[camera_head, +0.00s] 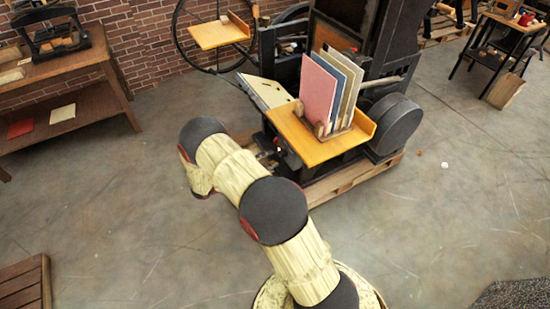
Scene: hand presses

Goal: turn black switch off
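A large dark press machine (385,35) stands in the middle, on a wooden pallet (350,178). I cannot make out the black switch on it. Small dark parts with a bit of red show at the machine's lower left, just right of my arm, but they are too small to name. My arm rises from the bottom, bends near the machine's left side and turns down there. My gripper does not show; my own arm links hide the area beyond the last bend.
An orange wooden shelf (305,142) on the machine holds several upright boards (319,90). A wooden table (85,70) with a small press (50,33) stands at the left. A slatted wooden piece (24,285) lies bottom left. The floor at right is mostly clear.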

